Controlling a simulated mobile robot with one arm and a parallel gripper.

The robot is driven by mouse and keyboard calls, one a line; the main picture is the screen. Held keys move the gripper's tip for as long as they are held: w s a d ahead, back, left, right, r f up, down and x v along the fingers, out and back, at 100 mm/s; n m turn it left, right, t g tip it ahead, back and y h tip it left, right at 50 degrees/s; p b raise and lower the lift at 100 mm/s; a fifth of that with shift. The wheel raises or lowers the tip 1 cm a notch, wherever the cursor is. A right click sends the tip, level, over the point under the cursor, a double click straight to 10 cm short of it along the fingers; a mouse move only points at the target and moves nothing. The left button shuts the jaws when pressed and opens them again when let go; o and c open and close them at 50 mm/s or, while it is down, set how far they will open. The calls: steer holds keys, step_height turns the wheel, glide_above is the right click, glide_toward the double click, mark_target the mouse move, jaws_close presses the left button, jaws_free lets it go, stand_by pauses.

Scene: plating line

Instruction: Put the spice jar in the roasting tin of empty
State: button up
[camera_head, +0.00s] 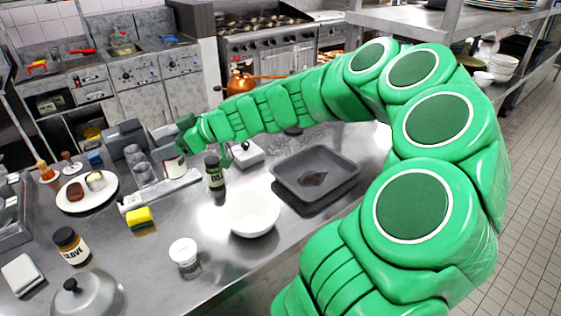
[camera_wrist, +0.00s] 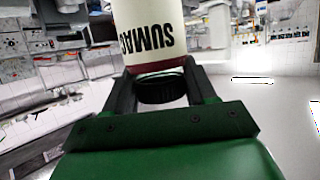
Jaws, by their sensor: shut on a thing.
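My gripper (camera_head: 184,143) is at the far end of my stretched arm, above the back of the steel counter. In the wrist view, its two dark fingers (camera_wrist: 162,88) are shut on a spice jar (camera_wrist: 150,35) with a cream label reading SUMAC, its dark cap toward my gripper. The same jar (camera_head: 175,167) shows small below my gripper in the head view, and I cannot tell whether it touches the counter. The grey rectangular roasting tin (camera_head: 346,162) stands to the right, with a dark brown patch or flat thing on its floor.
A green-labelled jar (camera_head: 214,175), a white bowl (camera_head: 252,215) and a white box (camera_head: 246,153) stand between my gripper and the tin.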

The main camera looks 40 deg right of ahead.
steer(key=s+d+f+m+t+h, duration=0.1)
steer(key=s+d+m+t+h, duration=0.1)
steer(key=s+d, duration=0.65)
steer(key=s+d+f+m+t+h, duration=0.1)
steer(key=s+d+f+m+h, duration=0.2)
steer(key=d, duration=1)
steer(key=s+d+m+t+h, duration=0.2)
steer(key=s+d, duration=0.5)
steer(key=d, duration=0.4)
steer(key=shift+w+d+f, duration=1.55)
steer(key=shift+w+f, duration=0.2)
steer(key=shift+f, duration=0.45)
steer(key=shift+w+d+f, duration=1.55)
steer(key=shift+w+f, duration=0.25)
steer(key=shift+f, duration=0.45)
steer(key=shift+w+d+f, duration=1.55)
steer(key=shift+w+f, duration=0.2)
steer(key=shift+f, duration=0.45)
steer(key=shift+f, duration=0.15)
steer(key=o, duration=1.2)
